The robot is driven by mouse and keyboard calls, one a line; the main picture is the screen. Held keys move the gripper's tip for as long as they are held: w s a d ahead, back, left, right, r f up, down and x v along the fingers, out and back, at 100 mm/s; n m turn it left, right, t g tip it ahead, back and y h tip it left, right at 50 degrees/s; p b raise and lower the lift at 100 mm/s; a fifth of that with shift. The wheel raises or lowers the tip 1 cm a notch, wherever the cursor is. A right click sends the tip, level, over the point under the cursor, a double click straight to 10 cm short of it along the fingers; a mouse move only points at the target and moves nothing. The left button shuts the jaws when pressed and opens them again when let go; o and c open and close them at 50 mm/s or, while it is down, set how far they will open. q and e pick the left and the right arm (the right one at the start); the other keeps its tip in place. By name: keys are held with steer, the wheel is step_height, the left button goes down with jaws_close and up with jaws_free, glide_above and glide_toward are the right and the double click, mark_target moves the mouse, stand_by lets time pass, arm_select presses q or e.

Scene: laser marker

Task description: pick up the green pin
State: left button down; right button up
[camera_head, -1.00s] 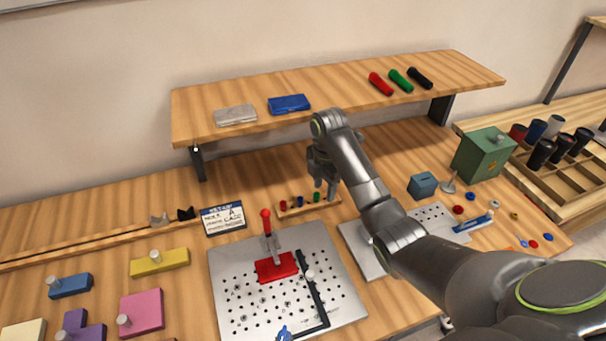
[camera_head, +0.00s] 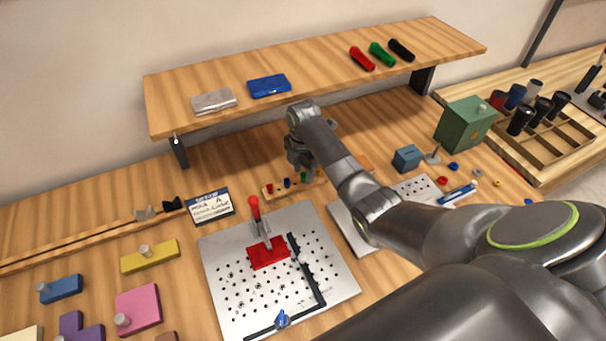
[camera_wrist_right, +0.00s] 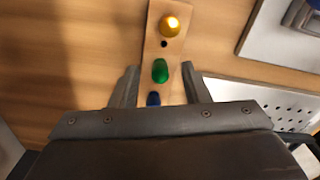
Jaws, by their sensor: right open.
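The green pin (camera_head: 303,177) stands in a small wooden rack (camera_head: 277,194) on the bench, to the right of a blue pin (camera_head: 287,183) and a red pin (camera_head: 269,188). My right gripper (camera_head: 308,168) is low over the rack's right part and partly hides it. In the right wrist view the green pin (camera_wrist_right: 160,71) lies between the open fingers of my right gripper (camera_wrist_right: 160,70), with a gap on each side. The blue pin (camera_wrist_right: 153,98) is below it and a yellow pin (camera_wrist_right: 170,25) above it. My left gripper is not in view.
A metal plate with a red-handled clamp (camera_head: 254,208) stands in front of the rack. A lettered card (camera_head: 210,206) is to its left. A raised shelf (camera_head: 320,82) is behind the gripper. A blue box (camera_head: 407,158) and green box (camera_head: 466,124) are right.

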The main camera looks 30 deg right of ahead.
steer(key=shift+f, duration=0.25)
jaws_close()
steer(key=shift+r, duration=0.15)
